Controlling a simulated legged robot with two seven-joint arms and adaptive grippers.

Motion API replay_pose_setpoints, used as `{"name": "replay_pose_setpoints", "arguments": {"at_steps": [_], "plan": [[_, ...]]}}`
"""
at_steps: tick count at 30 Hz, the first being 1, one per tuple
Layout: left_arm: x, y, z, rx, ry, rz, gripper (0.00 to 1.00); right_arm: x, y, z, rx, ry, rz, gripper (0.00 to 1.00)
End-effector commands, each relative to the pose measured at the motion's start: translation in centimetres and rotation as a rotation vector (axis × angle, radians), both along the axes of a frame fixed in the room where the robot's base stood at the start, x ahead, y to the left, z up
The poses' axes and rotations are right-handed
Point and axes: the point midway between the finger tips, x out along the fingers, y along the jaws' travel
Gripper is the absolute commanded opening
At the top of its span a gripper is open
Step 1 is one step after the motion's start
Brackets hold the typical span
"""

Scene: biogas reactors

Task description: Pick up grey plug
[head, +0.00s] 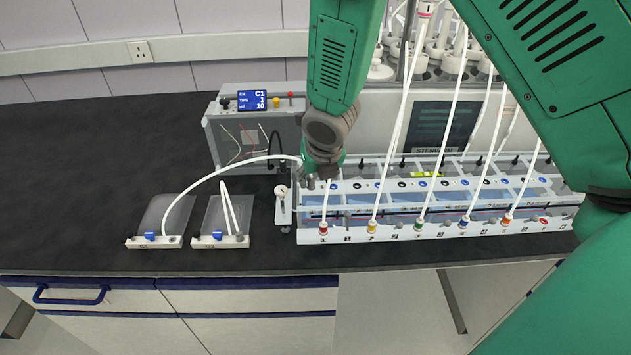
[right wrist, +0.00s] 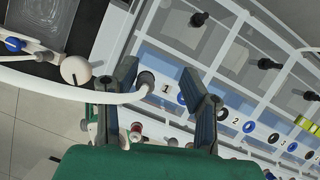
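A dark grey plug (right wrist: 146,80) sits by the number 1 marking at the near left end of the rack, in the right wrist view. The end of a curved white tube (right wrist: 60,88) meets it. My right gripper (right wrist: 160,75) is open, with one finger on each side of the plug and a gap to the right finger. In the head view my right gripper (head: 322,172) points down over the left end of the rack (head: 400,233); it largely hides the plug there. My left gripper is out of view.
Two gas bags (head: 180,212) (head: 224,212) lie left of the rack. A grey box with a blue display (head: 252,100) stands behind. White tubes with coloured ends (head: 398,120) hang over the rack. The black worktop (head: 80,170) is clear at far left.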

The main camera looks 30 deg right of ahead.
Motion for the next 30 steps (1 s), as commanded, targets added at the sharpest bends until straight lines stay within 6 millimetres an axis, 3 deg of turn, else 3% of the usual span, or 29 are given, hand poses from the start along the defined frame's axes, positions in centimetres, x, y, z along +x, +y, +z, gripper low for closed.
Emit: {"name": "replay_pose_setpoints", "arguments": {"at_steps": [7,8,9,10,14,30], "plan": [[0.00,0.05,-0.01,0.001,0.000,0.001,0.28,0.09,0.43,-0.25,-0.005,0.000,0.003,0.38],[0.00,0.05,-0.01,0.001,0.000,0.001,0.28,0.10,0.36,-0.26,-0.004,0.000,0.003,0.35],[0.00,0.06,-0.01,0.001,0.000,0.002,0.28,0.10,0.24,-0.30,-0.002,0.000,0.002,0.21],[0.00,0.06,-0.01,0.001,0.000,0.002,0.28,0.10,0.14,-0.32,-0.001,0.000,0.002,0.13],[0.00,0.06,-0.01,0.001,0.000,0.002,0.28,0.13,-0.03,-0.41,0.004,-0.001,0.003,0.03],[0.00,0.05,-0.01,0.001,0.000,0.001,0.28,0.14,-0.10,-0.34,0.000,0.000,0.001,0.02]]}}
